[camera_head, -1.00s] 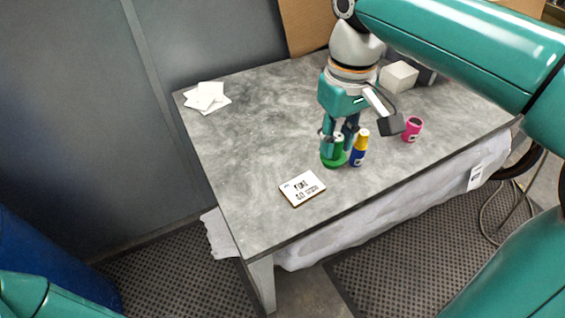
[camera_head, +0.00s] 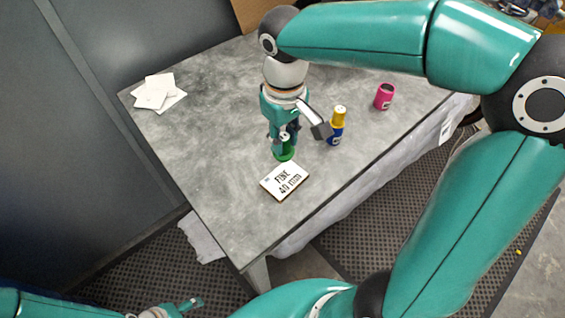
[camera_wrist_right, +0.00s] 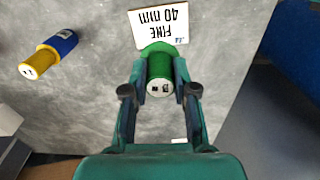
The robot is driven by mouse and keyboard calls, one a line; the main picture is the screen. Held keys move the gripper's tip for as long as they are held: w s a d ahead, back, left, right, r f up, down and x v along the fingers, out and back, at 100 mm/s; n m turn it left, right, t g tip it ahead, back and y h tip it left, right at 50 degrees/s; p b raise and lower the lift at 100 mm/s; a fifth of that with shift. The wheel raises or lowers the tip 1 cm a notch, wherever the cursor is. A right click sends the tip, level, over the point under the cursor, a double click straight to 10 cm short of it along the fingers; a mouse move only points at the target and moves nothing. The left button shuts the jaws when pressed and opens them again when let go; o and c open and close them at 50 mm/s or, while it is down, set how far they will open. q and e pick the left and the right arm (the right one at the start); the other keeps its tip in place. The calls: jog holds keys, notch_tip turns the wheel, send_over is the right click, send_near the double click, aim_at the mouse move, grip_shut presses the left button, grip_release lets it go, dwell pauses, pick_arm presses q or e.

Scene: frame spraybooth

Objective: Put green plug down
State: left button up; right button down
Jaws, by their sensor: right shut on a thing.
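The green plug (camera_head: 285,154) has a wide green base and a pale top face. It is upright, between the two fingers of my right gripper (camera_head: 284,140), which is shut on it. The right wrist view shows the plug (camera_wrist_right: 160,70) from above between the fingertips (camera_wrist_right: 160,90). Its base is at the edge of a white card (camera_wrist_right: 160,26) reading "FINE 40 mm", also in the head view (camera_head: 285,181). I cannot tell whether the base touches the table. My left gripper (camera_head: 182,306) is partly visible at the bottom left, too small to judge.
A blue plug with a yellow top (camera_head: 336,127) stands right of my right gripper. A pink cup-like piece (camera_head: 384,97) stands farther right. White sheets (camera_head: 157,92) lie at the far left of the grey table (camera_head: 215,135). The table's left part is mostly clear.

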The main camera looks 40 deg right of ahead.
aim_at(284, 138)
notch_tip(284, 138, down, 9)
jog(key=shift+r, duration=0.2)
jog(key=shift+s, duration=0.1)
jog(key=c, duration=0.9)
grip_release()
jog(key=shift+r, duration=0.1)
notch_tip(284, 138, up, 12)
